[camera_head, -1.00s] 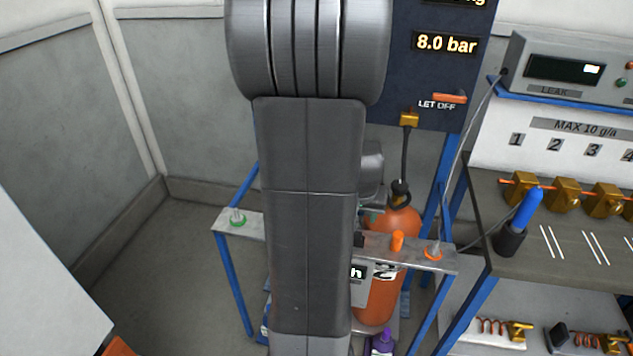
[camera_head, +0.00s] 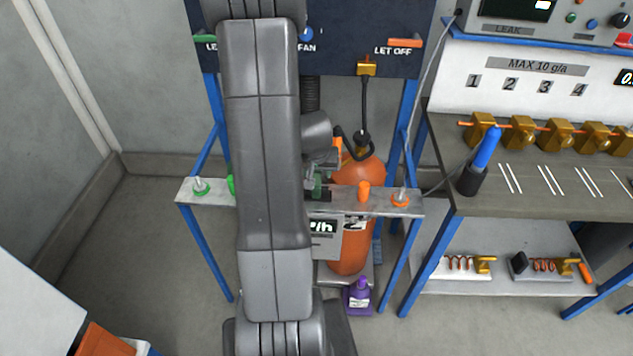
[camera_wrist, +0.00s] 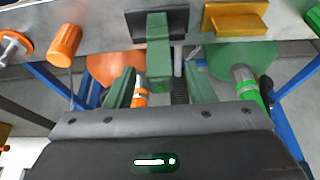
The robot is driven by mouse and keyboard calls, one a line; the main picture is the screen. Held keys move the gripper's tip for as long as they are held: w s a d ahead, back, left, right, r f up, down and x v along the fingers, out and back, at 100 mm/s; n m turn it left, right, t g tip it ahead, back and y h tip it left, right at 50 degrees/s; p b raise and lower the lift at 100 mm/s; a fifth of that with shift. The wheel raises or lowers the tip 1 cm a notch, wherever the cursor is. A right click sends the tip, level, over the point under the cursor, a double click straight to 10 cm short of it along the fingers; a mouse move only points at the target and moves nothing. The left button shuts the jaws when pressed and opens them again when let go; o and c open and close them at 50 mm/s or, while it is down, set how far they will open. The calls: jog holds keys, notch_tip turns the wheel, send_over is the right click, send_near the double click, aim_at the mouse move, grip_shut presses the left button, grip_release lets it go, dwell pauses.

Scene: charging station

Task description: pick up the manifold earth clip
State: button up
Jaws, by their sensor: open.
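A long green block-shaped piece (camera_wrist: 158,45) on a dark plate at the metal shelf's edge looks like the manifold earth clip; no label confirms it. In the wrist view it stands between the two green fingers of my gripper (camera_wrist: 160,72). The fingers are open, with a gap on either side of the piece, and I see no touch. In the head view my arm covers much of this spot; only a dark plate (camera_head: 320,196) and some green beside it show.
The narrow metal shelf (camera_head: 428,207) carries an orange peg (camera_head: 364,192), an orange-ringed post (camera_head: 400,199) and a green-ringed post (camera_head: 201,187). A brass block (camera_wrist: 235,18) sits beside the clip. An orange cylinder (camera_head: 352,250) stands under the shelf. A bench (camera_head: 520,205) is at right.

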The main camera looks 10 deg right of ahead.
aim_at(317, 178)
jog(key=b+x, duration=0.1)
jog(key=x, duration=0.4)
jog(key=shift+s+f, duration=0.15)
grip_shut()
